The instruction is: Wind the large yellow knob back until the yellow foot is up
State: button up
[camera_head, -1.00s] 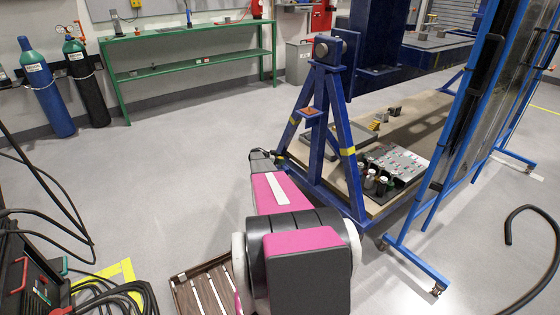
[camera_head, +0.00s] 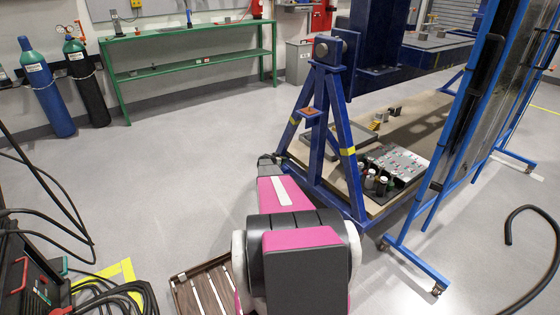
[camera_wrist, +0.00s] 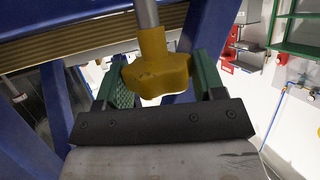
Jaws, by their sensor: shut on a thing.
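The large yellow knob (camera_wrist: 158,72) fills the middle of the wrist view, with a lobed rim and a hub on a grey metal rod (camera_wrist: 147,14). My gripper (camera_wrist: 160,68) has its two green-padded fingers on either side of the knob, shut on its rim. In the head view my pink and black arm reaches to the foot of the blue stand (camera_head: 328,130), and the gripper and knob are hidden there. I cannot make out the yellow foot in either view.
Blue beams (camera_wrist: 57,100) stand close to my gripper at the left in the wrist view. A tray of bottles and parts (camera_head: 395,165) lies on the stand's wooden base. A blue-framed screen (camera_head: 465,120) is at the right. A slatted wooden crate (camera_head: 185,290) and cables (camera_head: 130,290) lie at lower left.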

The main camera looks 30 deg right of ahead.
jog(key=shift+a, duration=0.1)
dwell(0.3)
jog(key=o, duration=0.9)
jog(key=v, duration=1)
jog(key=shift+s+a, duration=0.2)
jog(key=shift+a, duration=0.1)
jog(key=shift+r, duration=0.1)
